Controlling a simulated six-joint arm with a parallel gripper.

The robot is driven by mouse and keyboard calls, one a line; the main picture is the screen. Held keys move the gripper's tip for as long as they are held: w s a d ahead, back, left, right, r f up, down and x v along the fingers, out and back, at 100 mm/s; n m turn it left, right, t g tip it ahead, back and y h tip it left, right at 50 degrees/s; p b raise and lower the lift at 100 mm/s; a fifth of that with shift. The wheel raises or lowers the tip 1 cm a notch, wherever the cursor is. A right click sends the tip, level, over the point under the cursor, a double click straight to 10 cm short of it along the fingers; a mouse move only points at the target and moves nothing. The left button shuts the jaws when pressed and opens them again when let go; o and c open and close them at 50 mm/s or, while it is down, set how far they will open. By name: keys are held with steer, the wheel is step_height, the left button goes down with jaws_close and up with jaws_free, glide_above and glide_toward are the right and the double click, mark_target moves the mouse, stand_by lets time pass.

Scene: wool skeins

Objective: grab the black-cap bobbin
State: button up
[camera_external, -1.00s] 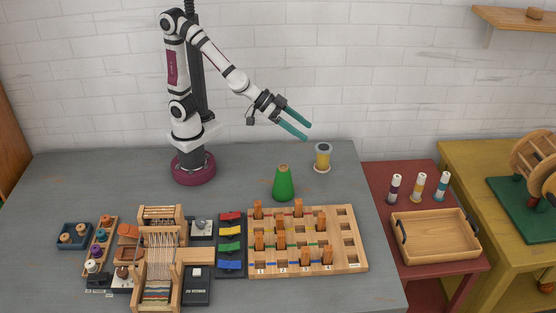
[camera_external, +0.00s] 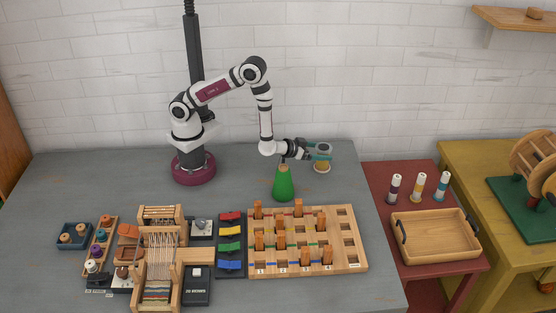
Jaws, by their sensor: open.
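My gripper (camera_external: 321,151) is open, with its teal fingers level and low over the grey table. The fingers are at a yellow spool (camera_external: 322,166) with a greyish top and a pale wooden base, which stands upright at the back right. They overlap its upper part in the picture; I cannot tell if they touch it. No black cap shows clearly on this spool. Small bobbins also stand in a wooden rack (camera_external: 113,235) at the front left, including a whitish one (camera_external: 91,266); their caps are too small to tell.
A green cone (camera_external: 284,185) stands just in front of my gripper. A pegged wooden board (camera_external: 350,212) and a small loom (camera_external: 160,210) lie at the front. Three capped tubes (camera_external: 418,187) and a wooden tray (camera_external: 435,237) are on the red table at right.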

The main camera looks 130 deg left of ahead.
steer(key=shift+x, duration=1)
steer(key=c, duration=1.5)
